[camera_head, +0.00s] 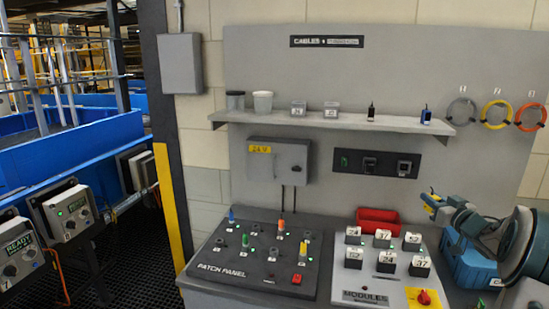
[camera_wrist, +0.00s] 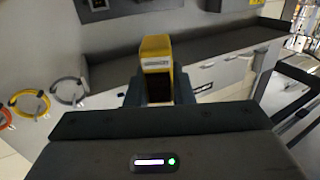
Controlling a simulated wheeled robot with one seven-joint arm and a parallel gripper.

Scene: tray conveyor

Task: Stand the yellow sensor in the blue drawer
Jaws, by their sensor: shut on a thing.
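The yellow sensor (camera_wrist: 156,52) is a yellow block with a dark front and a small label, in the middle of the wrist view. My gripper (camera_wrist: 158,92) is shut on it, with a dark finger on each side. In the head view the yellow sensor (camera_head: 433,202) shows small at the tip of my gripper (camera_head: 441,208), in the air at the right, near the modules panel. My arm comes in from the right edge.
A patch panel (camera_head: 222,284) with coloured plugs and a modules panel (camera_head: 366,283) with numbered blocks stand below. A red bin (camera_head: 378,219) sits behind the modules. A wall shelf (camera_head: 300,119) holds small items. Cable rings (camera_head: 496,114) hang at right. Blue conveyor sides (camera_head: 80,150) are at left.

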